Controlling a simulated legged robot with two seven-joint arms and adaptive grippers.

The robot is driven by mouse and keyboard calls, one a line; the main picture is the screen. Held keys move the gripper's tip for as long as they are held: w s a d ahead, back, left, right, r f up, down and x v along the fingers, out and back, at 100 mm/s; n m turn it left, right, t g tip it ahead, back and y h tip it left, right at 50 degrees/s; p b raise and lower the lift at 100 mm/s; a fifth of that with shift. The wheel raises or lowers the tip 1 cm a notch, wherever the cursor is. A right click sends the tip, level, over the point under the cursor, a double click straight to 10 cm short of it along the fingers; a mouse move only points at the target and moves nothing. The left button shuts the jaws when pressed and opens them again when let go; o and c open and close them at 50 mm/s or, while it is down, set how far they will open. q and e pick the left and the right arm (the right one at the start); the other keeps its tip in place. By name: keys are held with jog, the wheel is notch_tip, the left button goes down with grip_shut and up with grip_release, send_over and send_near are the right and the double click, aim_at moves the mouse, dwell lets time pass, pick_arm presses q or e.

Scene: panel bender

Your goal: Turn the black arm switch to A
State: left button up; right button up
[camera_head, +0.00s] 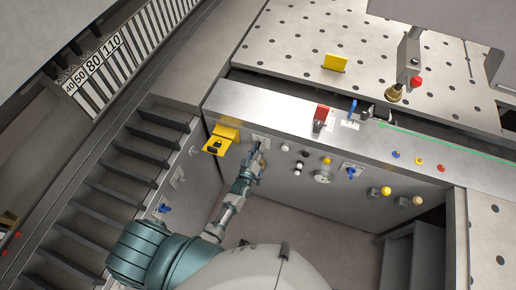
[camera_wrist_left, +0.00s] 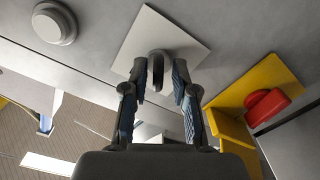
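The black arm switch (camera_wrist_left: 157,72) is a small dark knob on a white square plate (camera_wrist_left: 185,42) in the left wrist view. In the head view the plate (camera_head: 261,140) sits on the front panel, and my gripper largely hides the knob. My left gripper (camera_wrist_left: 160,80) is open, with one fingertip on each side of the knob. A narrow gap seems to show on both sides; contact cannot be told. The left gripper (camera_head: 258,157) also shows at the panel in the head view. The letters on the plate are not readable. My right gripper is not in view.
Several buttons and a round dial (camera_head: 322,176) lie to the right along the panel.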

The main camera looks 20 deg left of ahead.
pick_arm(q)
jog(key=shift+r, duration=0.15)
jog(key=s, duration=1.2)
jog(key=s+f+m+g, duration=0.25)
jog(key=s+f, duration=0.25)
jog(key=f, duration=0.4)
jog(key=s+d+f+m+g+h, duration=0.1)
jog(key=s+f+g, duration=0.4)
jog(key=f, duration=0.5)
jog(key=s+f+m+g, duration=0.2)
jog(key=s+f, duration=0.4)
jog(key=f, duration=0.3)
jog(key=s+a+f+m+g, duration=0.1)
jog(key=s+f+g, duration=0.1)
jog(key=s, duration=0.5)
jog(key=s+a+f+m+g, duration=0.1)
jog(key=s+a+f+g, duration=0.1)
jog(key=s+f, duration=0.3)
jog(key=s+a+f+m+g+y, duration=0.1)
jog(key=s+a+f+g, duration=0.1)
jog(key=s, duration=0.9)
notch_tip(320, 180, down, 2)
jog(key=shift+s+f+g, duration=0.15)
jog(key=shift+f+g, duration=0.05)
jog(key=shift+g, duration=0.55)
